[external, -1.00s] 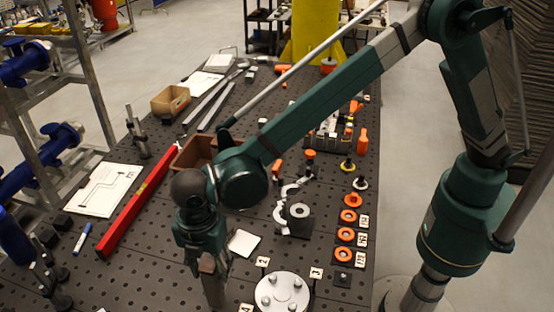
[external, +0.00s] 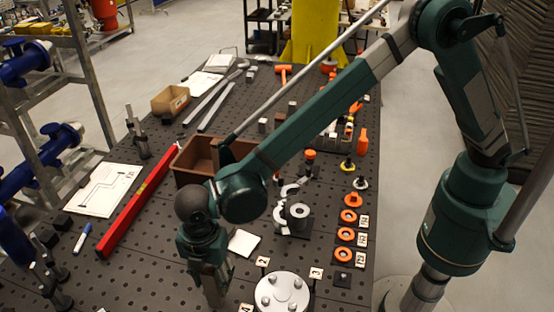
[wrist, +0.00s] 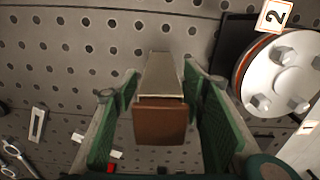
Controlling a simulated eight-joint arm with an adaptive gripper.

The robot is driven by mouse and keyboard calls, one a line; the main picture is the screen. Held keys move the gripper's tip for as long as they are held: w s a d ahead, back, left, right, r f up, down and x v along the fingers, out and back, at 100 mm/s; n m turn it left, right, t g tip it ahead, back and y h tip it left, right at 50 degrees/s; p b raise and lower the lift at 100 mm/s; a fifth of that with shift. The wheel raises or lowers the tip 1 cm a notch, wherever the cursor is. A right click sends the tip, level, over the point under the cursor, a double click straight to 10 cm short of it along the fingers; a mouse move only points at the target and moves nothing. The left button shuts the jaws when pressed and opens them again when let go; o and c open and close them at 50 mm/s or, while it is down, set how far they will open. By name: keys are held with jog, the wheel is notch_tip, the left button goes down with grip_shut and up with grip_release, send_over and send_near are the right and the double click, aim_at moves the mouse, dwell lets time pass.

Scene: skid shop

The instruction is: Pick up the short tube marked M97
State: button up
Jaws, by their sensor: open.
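My gripper (external: 214,290) hangs over the near middle of the perforated table in the external view, left of a round bolted flange. In the wrist view its two green-padded fingers (wrist: 168,130) are apart. A block-like piece with a grey side and a brown face (wrist: 160,122) shows between them, clear of both pads; I cannot tell exactly what it is. No M97 marking is legible in any view. A short grey hollow cylinder (external: 299,211) stands right of the arm beside pale curved clamp pieces; I cannot tell whether it is the tube.
The bolted flange (wrist: 285,65) is close on the right in the wrist view, beside a number 2 tag (wrist: 273,15). A red level (external: 140,203), a brown bin (external: 190,176) and orange rings (external: 345,234) surround the work area.

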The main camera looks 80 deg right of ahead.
jog(key=c, duration=1.2)
jog(key=shift+r, duration=0.1)
jog(key=shift+r, duration=4.95)
